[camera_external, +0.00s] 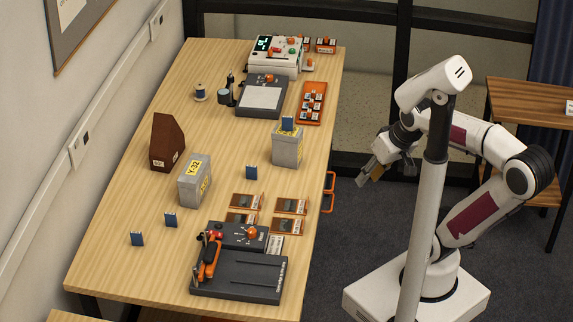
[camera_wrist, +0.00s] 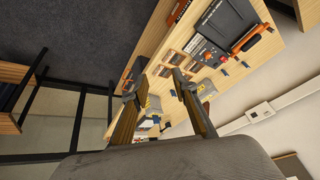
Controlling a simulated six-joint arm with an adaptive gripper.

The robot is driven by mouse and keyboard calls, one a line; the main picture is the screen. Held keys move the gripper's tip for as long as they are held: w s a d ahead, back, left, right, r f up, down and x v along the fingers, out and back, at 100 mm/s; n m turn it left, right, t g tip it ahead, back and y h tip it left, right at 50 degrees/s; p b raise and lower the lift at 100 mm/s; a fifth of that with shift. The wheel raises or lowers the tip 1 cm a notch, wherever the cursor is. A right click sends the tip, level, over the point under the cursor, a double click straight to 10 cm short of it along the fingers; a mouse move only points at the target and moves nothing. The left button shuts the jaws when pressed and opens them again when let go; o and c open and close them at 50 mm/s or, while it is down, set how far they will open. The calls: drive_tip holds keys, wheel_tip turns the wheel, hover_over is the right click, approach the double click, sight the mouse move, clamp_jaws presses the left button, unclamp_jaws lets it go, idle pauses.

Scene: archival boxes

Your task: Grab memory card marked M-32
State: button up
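Several small blue cards with white parts are on the table in the external view: one card (camera_external: 251,172) near the middle, one card (camera_external: 171,219) and another card (camera_external: 137,239) toward the front left, and one card (camera_external: 288,123) at the top of a grey box. Their markings are too small to read, so I cannot tell which is M-32. My gripper (camera_external: 369,174) is beyond the table's right edge, apart from all the cards. In the wrist view, my gripper (camera_wrist: 157,82) has its two fingers spread, with nothing held between them.
The grey boxes with yellow labels, a left one (camera_external: 191,184) and a right one (camera_external: 286,150), stand upright on the table (camera_external: 110,262). A brown file holder (camera_external: 166,143) stands at left. A dark device (camera_external: 240,277) with an orange lever is in front. Orange handles (camera_external: 329,190) jut from the right edge.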

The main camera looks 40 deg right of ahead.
drive_tip(key=w+a+f+m+g+y, duration=0.1)
drive_tip(key=w+a+m+y, duration=0.45)
drive_tip(key=w+a, duration=0.6)
drive_tip(key=w+a+f+m+y, duration=0.1)
drive_tip(key=w+a+m+y, duration=0.65)
drive_tip(key=a, duration=0.75)
drive_tip(key=w+a+f+m+t+h, duration=0.1)
drive_tip(key=w+a+f+m, duration=0.1)
drive_tip(key=w+f+m, duration=0.3)
drive_tip(key=w+a+f+m+t+h, duration=0.1)
drive_tip(key=w+a+f+t, duration=0.15)
drive_tip(key=w, duration=0.55)
drive_tip(key=m+t+h, duration=0.2)
drive_tip(key=m, duration=0.5)
approach(172, 214)
drive_tip(key=shift+w+a+r, duration=0.15)
drive_tip(key=shift+w+a, duration=0.05)
drive_tip(key=shift+a, duration=0.2)
drive_tip(key=shift+w+a+r, duration=0.2)
drive_tip(key=shift+w+a, duration=0.05)
drive_tip(key=shift+a, duration=0.15)
drive_tip(key=shift+w+d+f+h, duration=0.1)
drive_tip(key=shift+w+f+h, duration=0.05)
drive_tip(key=shift+f+h, duration=0.3)
drive_tip(key=shift+x, duration=1.3)
